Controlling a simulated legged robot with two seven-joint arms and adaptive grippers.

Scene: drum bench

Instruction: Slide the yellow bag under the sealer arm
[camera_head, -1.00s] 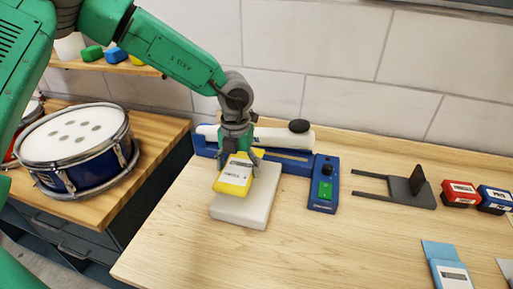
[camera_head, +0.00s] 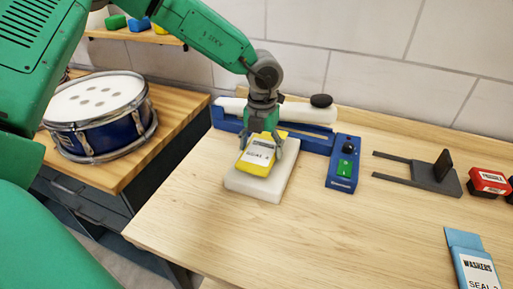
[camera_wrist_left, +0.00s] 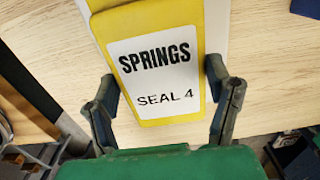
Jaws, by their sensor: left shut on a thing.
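The yellow bag (camera_head: 257,157) lies on a white block (camera_head: 248,187) in front of the sealer. In the left wrist view the yellow bag (camera_wrist_left: 154,60) carries a white label reading "SPRINGS SEAL 4". My left gripper (camera_head: 265,146) is shut on the bag, with one finger at each side of it; the left gripper (camera_wrist_left: 163,105) also shows in the wrist view. The sealer has a blue base (camera_head: 317,141), a white arm (camera_head: 290,110) with a black knob (camera_head: 321,100), and a blue control box with a green button (camera_head: 345,168). My gripper hides part of the sealer. My right gripper is not in view.
A black forked stand (camera_head: 436,177) lies right of the sealer. Red boxes (camera_head: 488,182) and a blue "WASHERS" bag (camera_head: 473,262) are at the right. A blue drum (camera_head: 100,118) stands on a side bench at the left. The table's front middle is clear.

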